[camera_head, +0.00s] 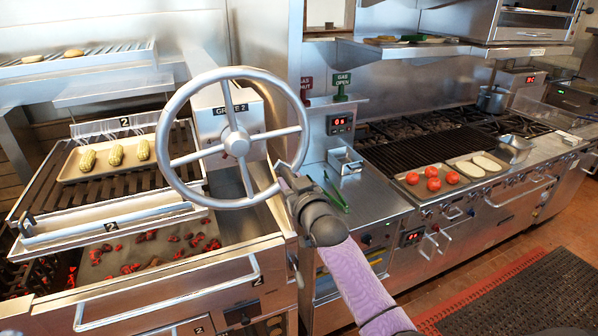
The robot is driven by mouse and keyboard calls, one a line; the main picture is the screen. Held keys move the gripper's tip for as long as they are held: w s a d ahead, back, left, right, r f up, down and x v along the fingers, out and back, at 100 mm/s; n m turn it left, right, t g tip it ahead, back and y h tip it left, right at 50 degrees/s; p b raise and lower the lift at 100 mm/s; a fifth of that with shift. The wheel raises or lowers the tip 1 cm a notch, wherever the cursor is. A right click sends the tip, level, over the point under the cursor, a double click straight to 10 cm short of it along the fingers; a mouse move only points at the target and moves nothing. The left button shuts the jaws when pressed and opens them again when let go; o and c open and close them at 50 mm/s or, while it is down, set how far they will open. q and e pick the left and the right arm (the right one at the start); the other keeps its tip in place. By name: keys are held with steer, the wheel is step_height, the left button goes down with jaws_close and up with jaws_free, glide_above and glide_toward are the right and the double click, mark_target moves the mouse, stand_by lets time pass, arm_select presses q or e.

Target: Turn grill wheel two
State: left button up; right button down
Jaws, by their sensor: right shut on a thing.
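The grill wheel (163,116), a large silver ring with spokes and a red-centred hub, stands in front of a panel marked "GRATE 2" (222,111). My right gripper (282,170) is at the lower right of the wheel's rim and shut on it. My purple right arm reaches up from the bottom. The gripper's fingers are small and partly hidden behind its own body. Grate two (100,200), marked "2", is left of the wheel, above glowing coals (150,250). My left gripper is not in view.
A tray (75,165) with several corn cobs rests on the grate. A front handle bar (170,290) juts out below. To the right is a steel counter with a small steel pan (345,160), green tongs (337,192) and a tray of tomatoes (411,190).

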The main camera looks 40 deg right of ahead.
steer(key=w+a+f+m, duration=0.2)
steer(key=a+f+m, duration=0.2)
steer(key=a+m, duration=0.5)
steer(key=shift+f+m, duration=0.15)
steer(key=shift+m, duration=0.45)
steer(key=shift+c, duration=1.6)
jaws_free()
steer(key=shift+w+a, duration=0.1)
steer(key=shift+w, duration=0.05)
